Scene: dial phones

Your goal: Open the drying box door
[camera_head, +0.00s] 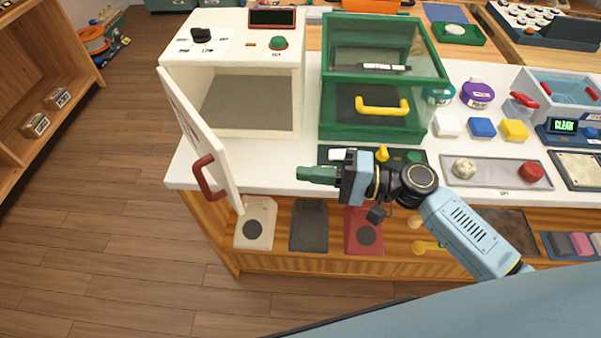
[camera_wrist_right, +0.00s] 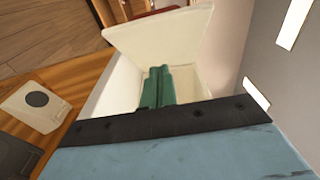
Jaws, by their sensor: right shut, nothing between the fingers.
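The drying box (camera_head: 247,52) is a white box with a black knob, a green button and a dark display on top, at the left end of the white counter. Its white door (camera_head: 202,135) stands ajar, swung outward to the left, with a red handle (camera_head: 208,178) on its outer face. The grey inside of the box shows. My right gripper (camera_head: 300,174), with green fingers, is shut and empty, in front of the counter edge, to the right of the door and apart from it. In the right wrist view the green fingers (camera_wrist_right: 157,88) point toward the white door (camera_wrist_right: 160,38). My left gripper is not in view.
A green box (camera_head: 375,125) with a yellow handle stands right of the drying box. Several coloured blocks, a tray (camera_head: 490,177) and a clear bin (camera_head: 570,90) are farther right. Mats lie on the lower wooden shelf. The floor at left is clear; a wooden shelf (camera_head: 40,75) stands beyond.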

